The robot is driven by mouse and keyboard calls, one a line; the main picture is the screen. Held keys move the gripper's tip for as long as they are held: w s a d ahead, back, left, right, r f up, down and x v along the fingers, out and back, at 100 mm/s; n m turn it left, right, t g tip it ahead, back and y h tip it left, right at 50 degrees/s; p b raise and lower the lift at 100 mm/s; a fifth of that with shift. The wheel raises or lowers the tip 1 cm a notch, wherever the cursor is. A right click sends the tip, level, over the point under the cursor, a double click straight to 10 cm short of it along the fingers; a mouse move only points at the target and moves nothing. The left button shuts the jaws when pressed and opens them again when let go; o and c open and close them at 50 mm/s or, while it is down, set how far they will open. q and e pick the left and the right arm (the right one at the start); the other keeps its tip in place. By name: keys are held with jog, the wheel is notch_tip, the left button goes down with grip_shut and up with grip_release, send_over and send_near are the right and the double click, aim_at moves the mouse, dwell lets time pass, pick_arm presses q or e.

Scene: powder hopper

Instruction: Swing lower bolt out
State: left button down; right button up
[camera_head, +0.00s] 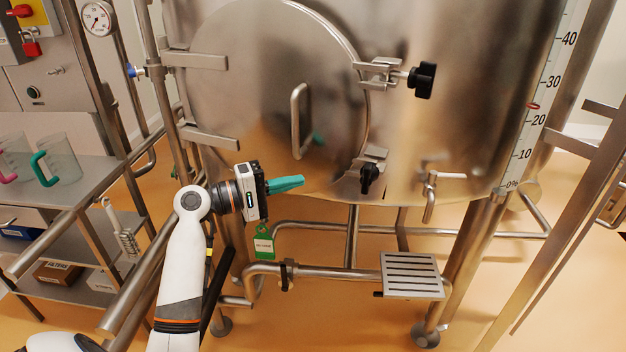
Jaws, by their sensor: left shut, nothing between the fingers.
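The lower bolt (370,178) has a black knob and sits at the lower right edge of the round steel hatch (240,95), by its metal bracket. Its knob points downward. The upper bolt (421,80), also black-knobbed, sticks out to the right from its bracket. My left gripper (302,181) is shut and empty, with teal fingers pointing right. It is to the left of the lower bolt, below the hatch handle (300,120), and clear of the bolt. My right gripper is not in view.
A green tag (263,246) hangs below my left gripper. Pipes (330,272) and a slatted step (411,275) are under the vessel. A small valve handle (430,197) is to the right of the lower bolt. A shelf with jugs (60,165) stands at left.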

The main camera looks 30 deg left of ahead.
pick_arm(q)
jog(key=p+x, duration=0.3)
jog(key=x, duration=0.6)
jog(key=shift+r, duration=0.15)
jog(key=d+p, duration=0.1)
jog(key=d, duration=0.1)
jog(key=d+p, duration=0.1)
jog(key=d, duration=0.1)
jog(key=shift+w+f, duration=0.2)
jog(key=shift+f, duration=0.05)
jog(key=shift+a, duration=0.1)
